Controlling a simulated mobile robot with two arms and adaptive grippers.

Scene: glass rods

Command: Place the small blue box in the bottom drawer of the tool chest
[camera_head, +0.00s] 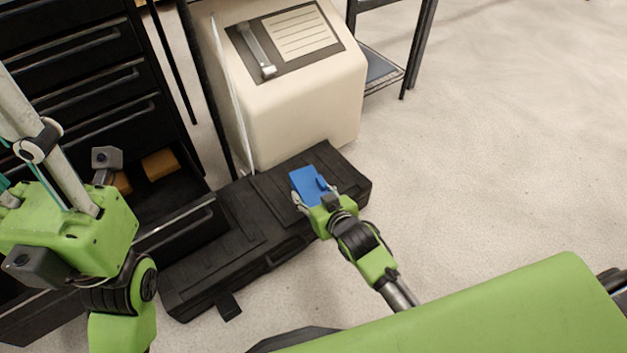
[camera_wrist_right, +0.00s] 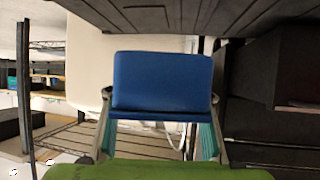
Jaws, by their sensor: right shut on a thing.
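The small blue box (camera_head: 308,184) is held in my right gripper (camera_head: 316,198), above the black case on the floor in the head view. In the right wrist view the blue box (camera_wrist_right: 162,81) sits between the two fingers of the right gripper (camera_wrist_right: 160,100). The tool chest (camera_head: 80,75) is black and stands at the left. Its bottom drawer (camera_head: 180,226) is pulled out, with orange-brown items (camera_head: 160,164) inside. My left arm covers part of the drawer. The fingertips of my left gripper cannot be made out.
A long black case (camera_head: 255,222) lies on the floor right beside the open drawer. A cream cabinet (camera_head: 300,110) stands behind it, with a dark-legged shelf (camera_head: 380,70) at its right. The pale floor (camera_head: 500,150) at the right is clear.

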